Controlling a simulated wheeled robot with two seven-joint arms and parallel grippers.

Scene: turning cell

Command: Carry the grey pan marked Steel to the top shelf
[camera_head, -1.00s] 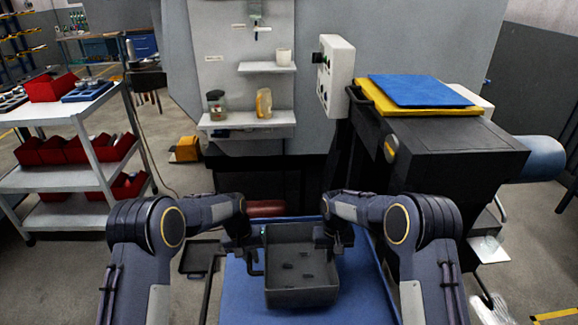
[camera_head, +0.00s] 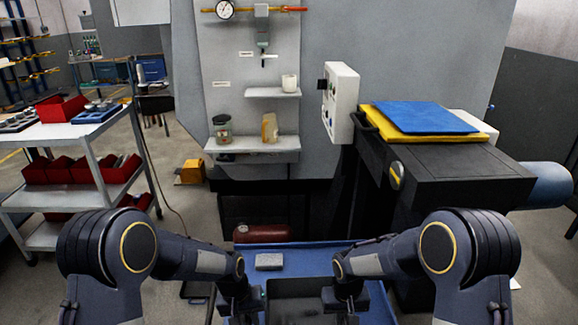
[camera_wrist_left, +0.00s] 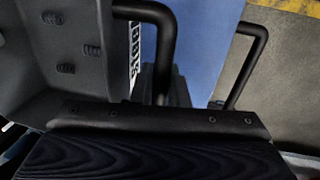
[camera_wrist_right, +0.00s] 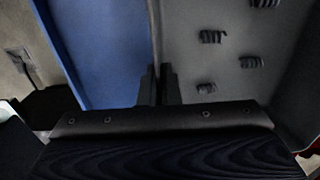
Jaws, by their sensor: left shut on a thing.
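The grey pan (camera_head: 295,312) is low in front of me, cut off by the head view's lower edge. Dark swarf curls lie in it, and part of its white lettering (camera_wrist_left: 135,50) shows in the left wrist view. My left gripper (camera_head: 240,306) is shut on the pan's black handle (camera_wrist_left: 150,14). My right gripper (camera_head: 340,302) is at the opposite side, its fingers (camera_wrist_right: 159,88) close around the pan's wall. The trolley at the left has a top shelf (camera_head: 60,132). A small upper wall shelf (camera_head: 272,93) holds a white cup.
A blue surface (camera_head: 310,262) lies under and beyond the pan, with a grey block (camera_head: 269,261) on it. Red bins (camera_head: 70,170) fill the trolley's middle shelf. A lower wall shelf (camera_head: 250,145) holds jars. A dark machine (camera_head: 440,160) stands at the right.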

